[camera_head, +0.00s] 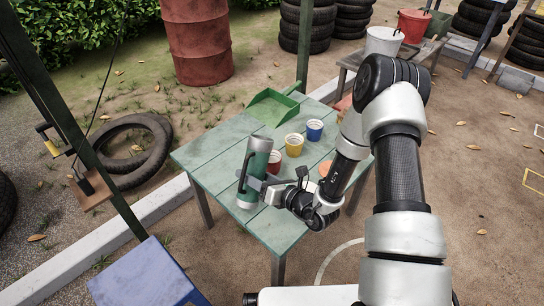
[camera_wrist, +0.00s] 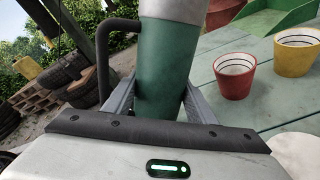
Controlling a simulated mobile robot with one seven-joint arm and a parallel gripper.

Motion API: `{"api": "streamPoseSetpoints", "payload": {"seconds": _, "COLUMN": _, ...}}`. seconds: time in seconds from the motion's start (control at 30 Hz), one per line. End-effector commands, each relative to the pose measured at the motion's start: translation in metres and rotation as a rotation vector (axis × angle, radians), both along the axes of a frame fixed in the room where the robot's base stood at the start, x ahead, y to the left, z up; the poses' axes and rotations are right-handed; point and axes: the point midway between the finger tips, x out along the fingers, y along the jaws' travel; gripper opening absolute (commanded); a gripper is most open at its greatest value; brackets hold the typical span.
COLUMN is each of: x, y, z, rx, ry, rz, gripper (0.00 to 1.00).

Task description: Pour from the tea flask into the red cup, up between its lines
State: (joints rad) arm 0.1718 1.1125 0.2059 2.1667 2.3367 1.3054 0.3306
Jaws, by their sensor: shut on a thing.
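The tea flask is a green cylinder with silver ends and a dark handle (camera_head: 255,172). My gripper (camera_head: 262,183) is shut on it near the table's left front edge. In the wrist view the flask (camera_wrist: 165,65) stands between both fingers, close to upright, its top out of frame. I cannot tell whether its base touches the table. The red cup (camera_head: 274,161) is just right of the flask, partly hidden by it. In the wrist view the red cup (camera_wrist: 235,75) stands upright and apart from the flask, with dark lines inside its white interior; I see no tea in it.
A yellow cup (camera_head: 294,145) and a blue cup (camera_head: 314,130) stand behind the red cup. A green dustpan-like tray (camera_head: 271,107) lies at the table's back. The green plank table (camera_head: 215,150) is clear at left. A post stands beyond its left side.

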Motion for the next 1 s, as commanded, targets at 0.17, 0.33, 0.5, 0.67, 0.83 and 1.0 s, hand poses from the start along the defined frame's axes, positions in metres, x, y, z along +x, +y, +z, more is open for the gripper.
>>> {"api": "streamPoseSetpoints", "payload": {"seconds": 0.17, "x": 0.0014, "y": 0.0003, "z": 0.0019, "rx": 0.010, "ry": 0.010, "rz": 0.001, "gripper": 0.00}}
{"api": "streamPoseSetpoints", "payload": {"seconds": 0.33, "x": 0.0018, "y": 0.0001, "z": 0.0015, "rx": 0.017, "ry": 0.024, "rz": 0.001, "gripper": 0.00}}
{"api": "streamPoseSetpoints", "payload": {"seconds": 0.5, "x": 0.0021, "y": -0.0002, "z": 0.0012, "rx": 0.024, "ry": 0.039, "rz": 0.001, "gripper": 0.00}}
{"api": "streamPoseSetpoints", "payload": {"seconds": 0.67, "x": 0.0024, "y": -0.0002, "z": 0.0008, "rx": 0.030, "ry": 0.051, "rz": 0.000, "gripper": 0.00}}
{"api": "streamPoseSetpoints", "payload": {"seconds": 0.83, "x": 0.0021, "y": 0.0000, "z": 0.0003, "rx": 0.036, "ry": 0.065, "rz": 0.000, "gripper": 0.00}}
{"api": "streamPoseSetpoints", "payload": {"seconds": 1.0, "x": 0.0020, "y": 0.0001, "z": -0.0004, "rx": 0.044, "ry": 0.081, "rz": 0.001, "gripper": 0.00}}
